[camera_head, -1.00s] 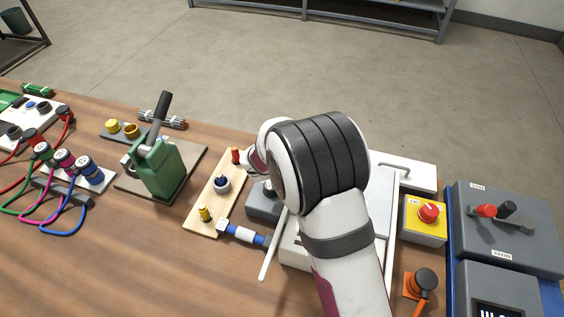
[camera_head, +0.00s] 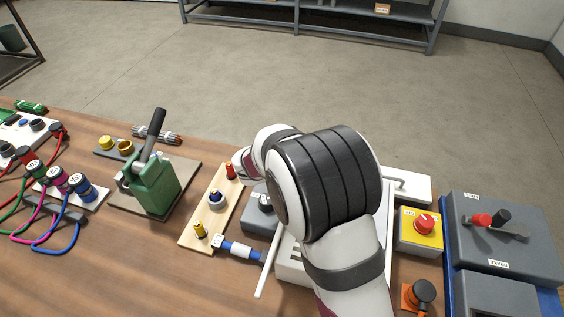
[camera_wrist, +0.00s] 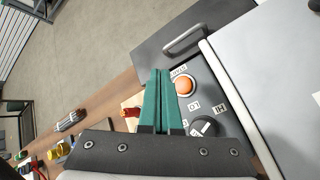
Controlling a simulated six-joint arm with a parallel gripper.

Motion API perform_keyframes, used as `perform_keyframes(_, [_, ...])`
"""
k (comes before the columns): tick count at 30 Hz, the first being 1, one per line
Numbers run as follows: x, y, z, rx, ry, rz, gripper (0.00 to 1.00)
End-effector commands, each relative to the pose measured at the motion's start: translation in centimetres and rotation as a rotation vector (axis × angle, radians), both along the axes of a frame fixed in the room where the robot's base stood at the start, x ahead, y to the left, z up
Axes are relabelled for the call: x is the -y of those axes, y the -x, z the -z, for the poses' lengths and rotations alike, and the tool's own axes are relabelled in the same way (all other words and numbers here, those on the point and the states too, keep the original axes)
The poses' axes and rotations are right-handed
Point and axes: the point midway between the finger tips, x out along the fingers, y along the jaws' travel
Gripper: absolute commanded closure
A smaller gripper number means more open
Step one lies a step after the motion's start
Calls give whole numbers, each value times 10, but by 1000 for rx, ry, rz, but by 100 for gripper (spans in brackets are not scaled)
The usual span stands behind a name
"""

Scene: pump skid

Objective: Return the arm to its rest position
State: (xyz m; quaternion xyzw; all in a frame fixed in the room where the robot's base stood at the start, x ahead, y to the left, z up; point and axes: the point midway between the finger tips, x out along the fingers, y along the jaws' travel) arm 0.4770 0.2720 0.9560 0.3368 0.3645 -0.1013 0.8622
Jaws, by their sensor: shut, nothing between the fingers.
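My arm (camera_head: 328,185), white with dark bands, reaches up over the right half of the bench in the head view. It hides my gripper and part of the white equipment there. In the wrist view my gripper (camera_wrist: 161,74) shows two green fingers side by side, shut with nothing between them. In that view the fingertips appear in front of a dark grey panel (camera_wrist: 221,119) with an orange button (camera_wrist: 184,85) and a black knob (camera_wrist: 204,127). I cannot tell their exact height above it.
Cabled plugs (camera_head: 82,187) lie farther left. A yellow box with a red knob (camera_head: 424,224) and a grey switch box (camera_head: 500,240) stand right. Floor beyond the bench is clear up to a shelf (camera_head: 310,20).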

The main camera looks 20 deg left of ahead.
Motion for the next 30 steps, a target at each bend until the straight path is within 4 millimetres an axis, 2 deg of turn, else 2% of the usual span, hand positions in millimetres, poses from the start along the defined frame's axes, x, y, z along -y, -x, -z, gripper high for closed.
perform_keyframes(3, [1,0,0,0,-1,3,100])
perform_keyframes(5, [10,-2,-7,3,-18,47,100])
perform_keyframes(8, [65,-2,-36,6,-119,299,100])
perform_keyframes(10, [130,12,-63,4,-241,603,100])
perform_keyframes(11, [159,24,-73,1,-300,750,100])
perform_keyframes(12, [196,46,-84,-6,-379,950,100])
perform_keyframes(13, [221,67,-90,-14,-441,1102,100])
perform_keyframes(14, [243,90,-94,-23,-505,1260,100])
perform_keyframes(15, [267,126,-98,-43,-592,1472,100])
perform_keyframes(17, [289,183,-99,-85,-724,1786,100])
perform_keyframes(18, [293,220,-97,-124,-809,1985,100])
perform_keyframes(19, [292,246,-96,-158,-868,2123,100])
perform_keyframes(21, [278,295,-93,-251,-989,2398,100])
perform_keyframes(22, [270,310,-92,-294,-1029,2491,100])
perform_keyframes(25, [247,341,-91,-407,-1118,2694,100])
perform_keyframes(27, [239,348,-92,-448,-1142,2752,100])
perform_keyframes(30, [236,350,-92,-460,-1144,2766,100])
